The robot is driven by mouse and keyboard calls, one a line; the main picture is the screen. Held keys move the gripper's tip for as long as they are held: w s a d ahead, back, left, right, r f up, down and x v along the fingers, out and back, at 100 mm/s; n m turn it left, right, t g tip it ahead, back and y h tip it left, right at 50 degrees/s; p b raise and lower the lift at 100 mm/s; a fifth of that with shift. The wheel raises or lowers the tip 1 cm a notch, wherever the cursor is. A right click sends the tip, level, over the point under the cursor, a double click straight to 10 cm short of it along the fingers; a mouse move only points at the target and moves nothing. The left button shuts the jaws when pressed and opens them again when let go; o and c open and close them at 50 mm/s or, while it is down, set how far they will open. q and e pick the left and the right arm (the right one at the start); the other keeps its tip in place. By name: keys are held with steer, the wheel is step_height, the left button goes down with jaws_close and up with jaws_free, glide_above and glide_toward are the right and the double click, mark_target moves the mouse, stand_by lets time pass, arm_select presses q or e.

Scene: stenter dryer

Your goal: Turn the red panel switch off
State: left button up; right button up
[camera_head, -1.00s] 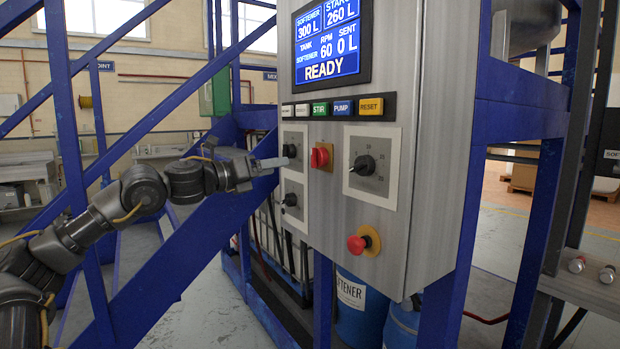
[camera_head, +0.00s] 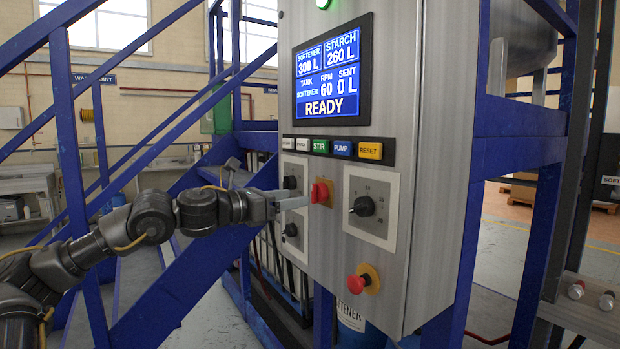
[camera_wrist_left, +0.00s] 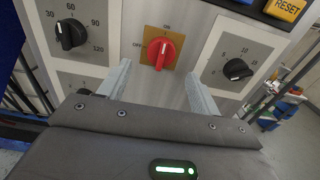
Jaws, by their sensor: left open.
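The red panel switch (camera_head: 320,192) is a red rotary knob on a yellow plate on the grey control panel. It shows between two black dials. In the left wrist view the red switch (camera_wrist_left: 161,53) stands ahead, between my two finger tips, with an "ON" mark above and an "OFF" mark at its left; its pointer is near upright. My left gripper (camera_head: 292,203) comes in from the left, close to the switch and a little left of it. The left gripper (camera_wrist_left: 160,85) is open and empty, its fingers apart on both sides of the switch. My right gripper does not show.
Black dials (camera_head: 363,206) and (camera_wrist_left: 71,34) flank the switch. A red mushroom button (camera_head: 357,284) sits below. A button row (camera_head: 335,148) and a blue screen (camera_head: 332,72) reading READY are above. Blue frame beams (camera_head: 190,255) stand behind my left arm.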

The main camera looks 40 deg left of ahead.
arm_select(q)
step_height(320, 180, up, 20)
steer(key=m+t+p, duration=0.1)
steer(key=t+p, duration=0.2)
steer(key=p, duration=0.2)
steer(key=shift+s+t, duration=0.4)
steer(key=shift+s+d+r, duration=0.1)
steer(key=shift+d, duration=0.05)
steer(key=c, duration=0.7)
jaws_close()
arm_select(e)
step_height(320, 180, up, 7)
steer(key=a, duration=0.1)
arm_select(q)
steer(key=c, duration=0.6)
jaws_free()
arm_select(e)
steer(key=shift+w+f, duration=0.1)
arm_select(q)
steer(key=o, duration=1.3)
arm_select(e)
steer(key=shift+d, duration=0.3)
